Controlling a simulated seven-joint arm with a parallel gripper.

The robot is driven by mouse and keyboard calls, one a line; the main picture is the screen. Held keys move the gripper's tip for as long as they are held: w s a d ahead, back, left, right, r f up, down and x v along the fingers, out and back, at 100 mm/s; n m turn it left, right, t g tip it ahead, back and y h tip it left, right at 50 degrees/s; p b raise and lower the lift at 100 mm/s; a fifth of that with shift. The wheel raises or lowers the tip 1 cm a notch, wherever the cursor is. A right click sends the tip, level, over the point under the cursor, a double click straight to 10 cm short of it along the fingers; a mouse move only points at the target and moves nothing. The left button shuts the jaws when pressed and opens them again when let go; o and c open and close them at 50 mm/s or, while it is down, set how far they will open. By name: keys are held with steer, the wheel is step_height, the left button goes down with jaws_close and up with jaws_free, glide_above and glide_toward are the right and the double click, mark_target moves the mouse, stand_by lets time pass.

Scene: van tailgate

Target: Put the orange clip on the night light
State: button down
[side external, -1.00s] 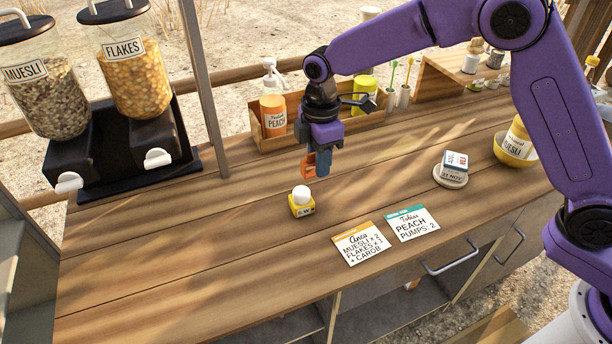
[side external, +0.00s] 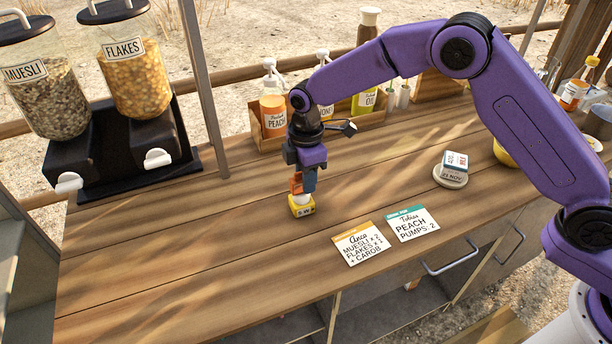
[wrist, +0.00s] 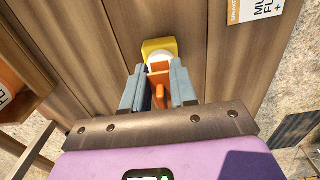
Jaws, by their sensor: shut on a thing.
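The night light (side external: 302,207) is a small yellow block with a white rounded top, standing on the wooden counter left of the order cards. It also shows in the wrist view (wrist: 158,48), just beyond my fingertips. My gripper (side external: 303,186) points down directly over it, shut on the orange clip (side external: 296,184). In the wrist view the clip (wrist: 159,96) sits between the two grey fingers, its far end overlapping the white top. The clip is at the white top; I cannot tell whether it touches or grips it.
Two order cards (side external: 360,242) lie to the right of the night light. A round stand with a date block (side external: 455,165) is farther right. A wooden bottle box (side external: 262,138) stands behind, and cereal dispensers (side external: 140,80) at the left. The counter's left front is clear.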

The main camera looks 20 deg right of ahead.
steer(key=shift+f, duration=0.1)
steer(key=c, duration=0.9)
jaws_free()
step_height(320, 180, up, 12)
steer(key=shift+f, duration=0.1)
steer(key=shift+r, duration=0.25)
